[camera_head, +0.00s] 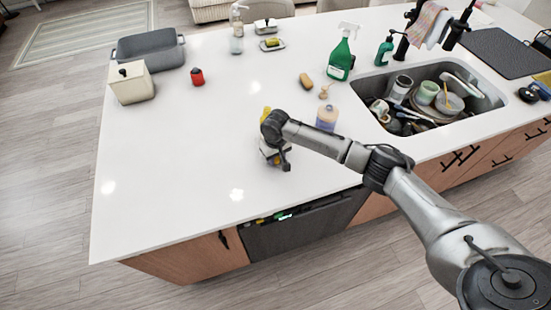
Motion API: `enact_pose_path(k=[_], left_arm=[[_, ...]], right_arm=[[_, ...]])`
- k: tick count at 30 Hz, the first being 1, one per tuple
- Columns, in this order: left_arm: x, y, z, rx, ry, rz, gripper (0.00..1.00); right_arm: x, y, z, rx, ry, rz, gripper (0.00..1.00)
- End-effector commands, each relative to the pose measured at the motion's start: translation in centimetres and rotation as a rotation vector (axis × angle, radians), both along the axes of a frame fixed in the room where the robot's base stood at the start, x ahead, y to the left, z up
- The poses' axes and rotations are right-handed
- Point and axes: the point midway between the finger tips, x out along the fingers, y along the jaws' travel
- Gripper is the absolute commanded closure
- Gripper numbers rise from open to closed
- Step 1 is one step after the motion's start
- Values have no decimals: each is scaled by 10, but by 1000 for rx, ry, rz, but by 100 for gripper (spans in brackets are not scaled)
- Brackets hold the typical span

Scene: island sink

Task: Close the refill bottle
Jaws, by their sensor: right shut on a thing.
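A small bottle with a pale purple body and an orange-tan upper part (326,118) stands upright on the white counter, just right of my right wrist; it looks like the refill bottle. I cannot make out whether its top is closed. My right gripper (277,158) points down low over the counter, left of this bottle and apart from it. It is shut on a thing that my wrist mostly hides. A yellow bit (266,112) shows just behind the wrist; I cannot tell whether it belongs to the held thing. My left gripper is not in view.
A sink full of dishes (485,100) lies to the right. A green spray bottle (340,60), a tan sponge (306,81) and a red container (197,77) stand farther back. A cream box (131,84) and grey tub (150,50) are at back left. The left front counter is clear.

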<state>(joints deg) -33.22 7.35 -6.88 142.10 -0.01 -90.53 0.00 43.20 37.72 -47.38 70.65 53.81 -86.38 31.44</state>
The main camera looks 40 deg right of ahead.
Motion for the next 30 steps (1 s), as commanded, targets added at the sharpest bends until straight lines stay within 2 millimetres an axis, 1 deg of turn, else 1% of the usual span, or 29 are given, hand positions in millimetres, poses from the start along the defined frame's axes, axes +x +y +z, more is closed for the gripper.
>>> enact_pose_path(k=[5,10,14,17,20,30], left_arm=[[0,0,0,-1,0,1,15],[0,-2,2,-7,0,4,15],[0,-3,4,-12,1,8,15],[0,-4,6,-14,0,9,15],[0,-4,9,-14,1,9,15],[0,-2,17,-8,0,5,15]], right_arm=[[0,0,1,0,0,0,90],[1,0,9,1,-2,1,90],[1,0,24,1,-2,1,90],[1,0,42,1,-3,0,90],[-15,-7,50,-1,1,0,90],[-73,-31,88,-2,1,0,90]])
